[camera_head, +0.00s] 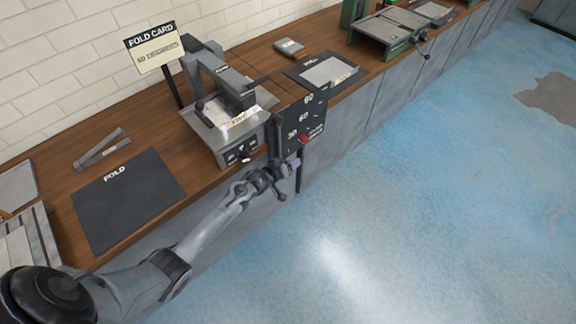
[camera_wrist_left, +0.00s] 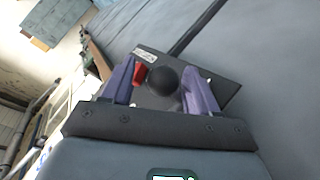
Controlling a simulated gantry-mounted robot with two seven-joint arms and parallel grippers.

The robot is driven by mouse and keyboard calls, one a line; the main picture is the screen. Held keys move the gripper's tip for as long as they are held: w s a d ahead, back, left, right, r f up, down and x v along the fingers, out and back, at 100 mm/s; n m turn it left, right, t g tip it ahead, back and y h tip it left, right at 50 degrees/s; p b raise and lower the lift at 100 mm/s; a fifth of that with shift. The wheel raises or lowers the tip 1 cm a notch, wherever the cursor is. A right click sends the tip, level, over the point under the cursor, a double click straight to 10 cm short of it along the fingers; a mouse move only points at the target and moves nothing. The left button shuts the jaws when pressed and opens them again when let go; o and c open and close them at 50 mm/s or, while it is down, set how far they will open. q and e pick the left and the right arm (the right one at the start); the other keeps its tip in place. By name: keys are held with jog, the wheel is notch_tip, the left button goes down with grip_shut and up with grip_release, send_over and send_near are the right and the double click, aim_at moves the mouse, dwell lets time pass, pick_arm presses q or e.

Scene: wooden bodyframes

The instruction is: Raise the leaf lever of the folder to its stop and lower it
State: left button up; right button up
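The folder (camera_head: 222,140) stands on the wooden bench, a grey machine with a clamp frame on top and a pale sheet (camera_head: 238,117) on its bed. A dark angle plate (camera_head: 312,113) marked 30, 60 and 90 is at its right side, with a red pointer (camera_head: 303,138) low on it. My left gripper (camera_head: 291,166) is in front of the bench, just below this plate. In the left wrist view, its purple fingers (camera_wrist_left: 160,88) stand apart on either side of a black ball knob (camera_wrist_left: 163,80); a gap shows at the left finger. The lever's shaft is mostly hidden. My right gripper is not in view.
A sign (camera_head: 154,51) reads "FOLD CARD 60 DEGREES". A dark mat (camera_head: 127,200) marked FOLD lies left of the folder. Another dark mat with a pale sheet (camera_head: 327,72) lies to the right. Green-framed equipment (camera_head: 385,35) stands farther along. The blue floor in front is clear.

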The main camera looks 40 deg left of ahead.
pick_arm(q)
jog(key=shift+a+f, duration=0.1)
jog(key=shift+s+r, duration=0.2)
jog(key=shift+s, duration=0.25)
jog(key=p+v, duration=0.4)
jog(key=v, duration=0.6)
